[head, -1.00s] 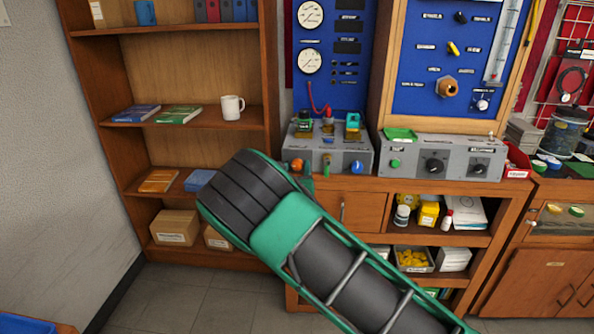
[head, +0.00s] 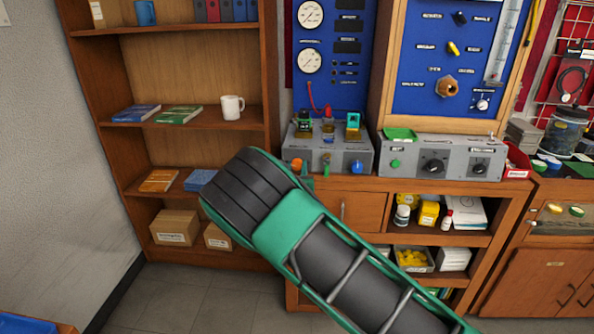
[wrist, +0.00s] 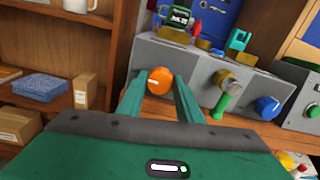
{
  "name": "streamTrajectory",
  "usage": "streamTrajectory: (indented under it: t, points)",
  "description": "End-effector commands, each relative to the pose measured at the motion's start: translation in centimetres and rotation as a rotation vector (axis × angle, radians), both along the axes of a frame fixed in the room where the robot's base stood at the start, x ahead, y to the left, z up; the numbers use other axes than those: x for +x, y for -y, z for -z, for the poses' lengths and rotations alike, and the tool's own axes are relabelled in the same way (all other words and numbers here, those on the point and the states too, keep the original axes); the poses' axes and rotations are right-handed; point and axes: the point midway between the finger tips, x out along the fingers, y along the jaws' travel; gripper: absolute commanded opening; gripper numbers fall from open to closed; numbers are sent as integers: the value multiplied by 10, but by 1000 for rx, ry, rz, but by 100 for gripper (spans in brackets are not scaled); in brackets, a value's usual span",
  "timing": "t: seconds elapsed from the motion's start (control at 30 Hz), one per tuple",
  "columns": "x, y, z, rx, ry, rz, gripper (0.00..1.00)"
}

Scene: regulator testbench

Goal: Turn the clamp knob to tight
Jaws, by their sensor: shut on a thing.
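An orange round knob (wrist: 160,81) with a white mark is on the front of a grey bench unit (wrist: 198,70). It is the knob at my gripper, and I cannot read a label on it. In the wrist view its white mark lies nearly level. My gripper (wrist: 161,86) has one green finger on each side of the knob and is shut on it. In the head view the orange knob (head: 296,165) shows just beyond the end of my arm, which hides most of the gripper.
On the same unit are a green-handled lever (wrist: 224,100) and a blue knob (wrist: 267,107) to the right. Small fittings stand on top. A second grey unit (head: 455,158) with black knobs is further right. A wooden shelf (head: 190,120) stands at left.

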Motion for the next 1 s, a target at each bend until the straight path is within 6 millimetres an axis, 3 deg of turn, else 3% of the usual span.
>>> streamTrajectory:
  t: [1.0]
  points:
    - [0,1,0,906,105,1,10]
